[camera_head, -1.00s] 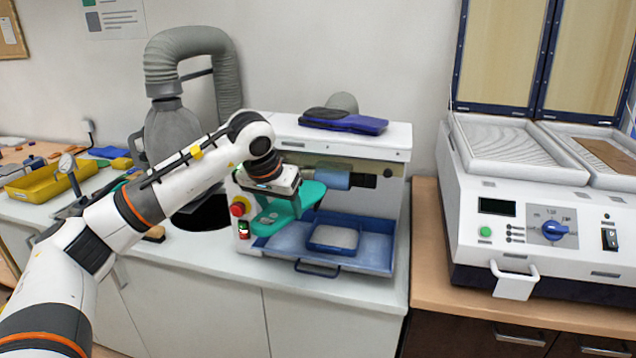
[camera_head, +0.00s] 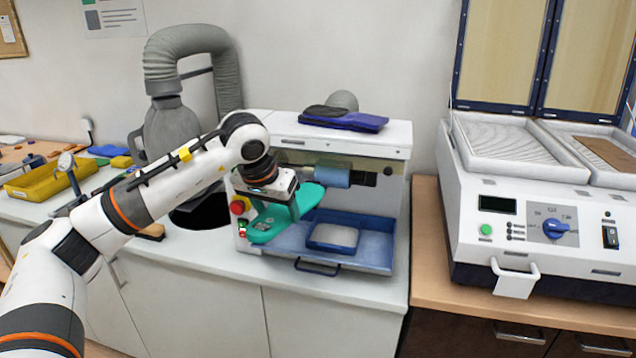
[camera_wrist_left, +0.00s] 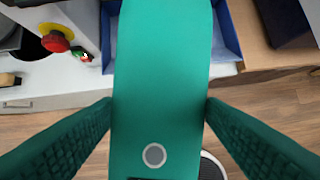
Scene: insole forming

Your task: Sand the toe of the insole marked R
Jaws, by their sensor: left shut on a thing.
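A green insole (camera_head: 268,224) is held in my left gripper (camera_head: 291,207) at the front of the sanding machine (camera_head: 360,140). In the left wrist view the insole (camera_wrist_left: 160,70) runs away from me between the two padded fingers, which are shut on its sides. A small grey ring mark shows near its close end; I cannot read a letter there. In the head view the insole's right end is close to the blue sanding roller (camera_head: 332,178); I cannot tell whether they touch. My right gripper is not in view.
A blue tray (camera_head: 372,250) lies under the roller. A red stop button (camera_head: 238,207) is on the machine's left front. Dark and blue insoles (camera_head: 345,120) lie on its top. A grey extraction hose (camera_head: 185,45) stands behind, and a white forming press (camera_head: 470,240) at right.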

